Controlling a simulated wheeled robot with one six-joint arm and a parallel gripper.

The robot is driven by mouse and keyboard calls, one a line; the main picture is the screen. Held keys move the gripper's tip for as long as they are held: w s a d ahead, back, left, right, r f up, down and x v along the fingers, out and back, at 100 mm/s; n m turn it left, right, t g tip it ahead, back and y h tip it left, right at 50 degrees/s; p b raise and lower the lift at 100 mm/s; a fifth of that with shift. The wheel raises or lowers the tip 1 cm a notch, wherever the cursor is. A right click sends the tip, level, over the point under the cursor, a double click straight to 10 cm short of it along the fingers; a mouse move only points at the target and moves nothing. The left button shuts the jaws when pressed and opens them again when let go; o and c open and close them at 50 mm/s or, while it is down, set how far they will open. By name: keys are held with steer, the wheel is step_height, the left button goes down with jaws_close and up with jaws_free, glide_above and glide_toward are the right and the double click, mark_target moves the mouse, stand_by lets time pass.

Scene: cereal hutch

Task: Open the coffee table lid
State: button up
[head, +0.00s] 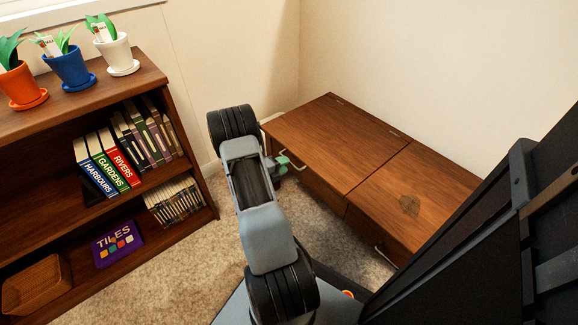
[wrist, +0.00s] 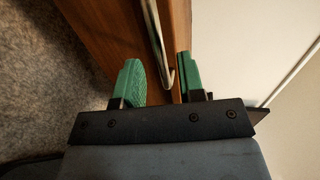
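The wooden coffee table (head: 420,190) stands by the wall in the head view. Its left lid panel (head: 335,135) lies flat and closed, with hinges along the far edge. A metal handle (head: 297,164) sits at the panel's front edge. My gripper (head: 281,166) is beside this handle, partly hidden by my arm. In the wrist view, my gripper (wrist: 161,80) has its two green fingers apart, and the handle (wrist: 157,40) lies between them, nearer the right finger. I cannot tell whether that finger touches it.
A bookshelf (head: 150,190) with books stands at the left, with several potted plants on top. The table's right half has a dark mark and a lower front handle (head: 385,256).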

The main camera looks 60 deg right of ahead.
steer(key=shift+b+x, duration=0.4)
steer(key=shift+x, duration=1.25)
jaws_close()
